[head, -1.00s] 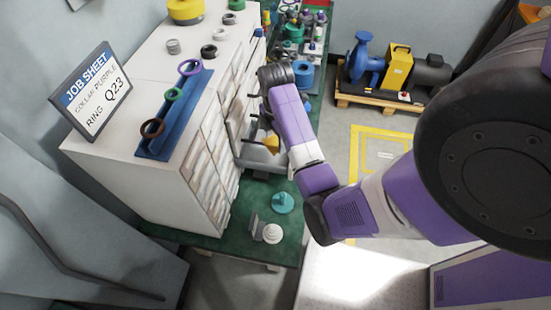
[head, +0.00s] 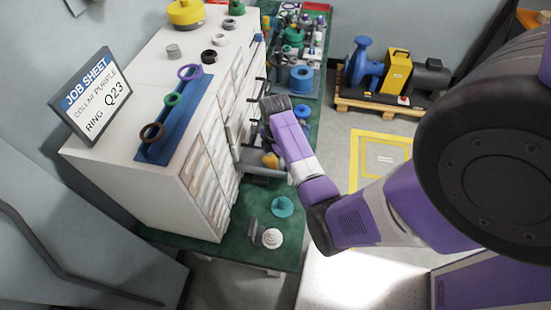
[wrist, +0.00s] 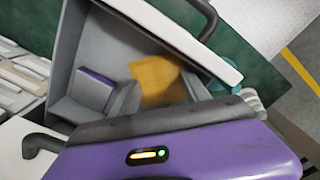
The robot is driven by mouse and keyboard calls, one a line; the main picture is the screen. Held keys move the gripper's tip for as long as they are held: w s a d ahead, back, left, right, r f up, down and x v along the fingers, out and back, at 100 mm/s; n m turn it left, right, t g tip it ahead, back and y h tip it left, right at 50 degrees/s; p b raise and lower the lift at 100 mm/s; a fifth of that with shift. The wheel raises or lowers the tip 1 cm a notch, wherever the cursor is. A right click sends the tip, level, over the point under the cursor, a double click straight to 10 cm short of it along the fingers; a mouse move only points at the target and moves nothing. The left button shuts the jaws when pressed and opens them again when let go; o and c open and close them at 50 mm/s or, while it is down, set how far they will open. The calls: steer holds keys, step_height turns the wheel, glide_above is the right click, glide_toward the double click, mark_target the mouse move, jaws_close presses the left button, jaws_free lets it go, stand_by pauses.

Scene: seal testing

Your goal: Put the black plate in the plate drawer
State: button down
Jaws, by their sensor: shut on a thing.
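My gripper (wrist: 150,88) is over the open grey drawer (wrist: 105,32). A yellow-orange piece (wrist: 155,80) shows between its grey fingers, and the gripper is shut on it. The piece looks blurred, and I cannot tell its full shape or whether it touches the drawer floor. I see no plate that is clearly black. No readable label shows which drawer is the plate drawer.
The white drawer cabinet (head: 110,175) stands on a green bench, with a blue rack (head: 172,120) of rings and a job sheet (head: 88,95) on top. A teal part (head: 282,206) and a white stepped part (head: 272,238) stand near the drawer. The drawer has a dark handle (wrist: 205,15).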

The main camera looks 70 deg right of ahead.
steer(key=shift+f, duration=0.1)
steer(key=c, duration=0.8)
jaws_free()
